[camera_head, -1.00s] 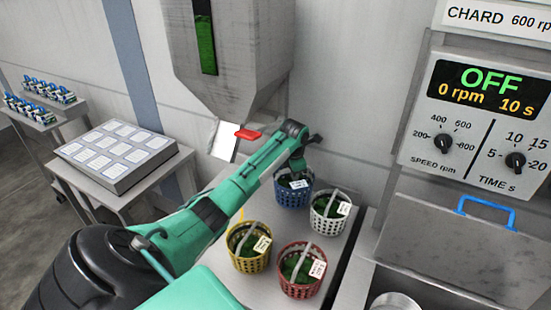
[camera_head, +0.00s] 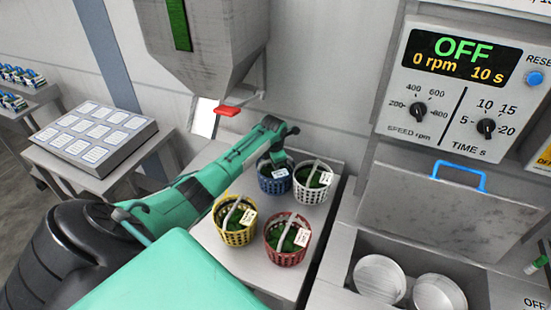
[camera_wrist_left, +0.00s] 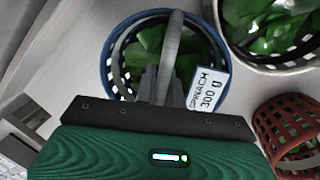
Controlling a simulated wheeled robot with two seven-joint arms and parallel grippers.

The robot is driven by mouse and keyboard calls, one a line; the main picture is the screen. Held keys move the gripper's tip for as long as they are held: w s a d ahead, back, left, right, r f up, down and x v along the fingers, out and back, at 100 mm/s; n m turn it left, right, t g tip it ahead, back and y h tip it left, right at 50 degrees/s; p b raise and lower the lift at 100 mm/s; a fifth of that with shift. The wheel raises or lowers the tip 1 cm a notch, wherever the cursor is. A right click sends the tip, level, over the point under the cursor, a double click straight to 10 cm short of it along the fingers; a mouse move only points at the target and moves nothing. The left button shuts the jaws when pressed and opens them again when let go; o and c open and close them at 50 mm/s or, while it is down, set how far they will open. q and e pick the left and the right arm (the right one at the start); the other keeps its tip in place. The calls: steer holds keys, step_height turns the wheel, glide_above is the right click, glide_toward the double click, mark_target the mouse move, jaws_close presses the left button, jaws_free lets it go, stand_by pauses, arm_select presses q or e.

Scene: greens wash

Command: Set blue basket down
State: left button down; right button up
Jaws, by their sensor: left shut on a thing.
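The blue basket (camera_head: 273,184) stands at the back left of the basket group on the grey table, with greens inside and a white tag. In the left wrist view the blue basket (camera_wrist_left: 112,70) has a tag reading "SPINACH 300". My left gripper (camera_head: 274,158) is over it, shut on its grey handle; the wrist view shows the gripper (camera_wrist_left: 160,85) at the handle too. The basket looks upright and at the table surface; whether it fully rests there I cannot tell. My right gripper is not in view.
A white basket (camera_head: 311,187), a yellow basket (camera_head: 231,232) and a red basket (camera_head: 282,250) stand close by on the table. A steel hopper (camera_head: 205,50) with a red lever (camera_head: 228,111) hangs behind. The table (camera_head: 236,268) is bare at its front.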

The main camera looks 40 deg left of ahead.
arm_select(q)
steer(key=c, duration=1.6)
jaws_free()
steer(key=shift+o, duration=0.5)
steer(key=shift+r, duration=0.1)
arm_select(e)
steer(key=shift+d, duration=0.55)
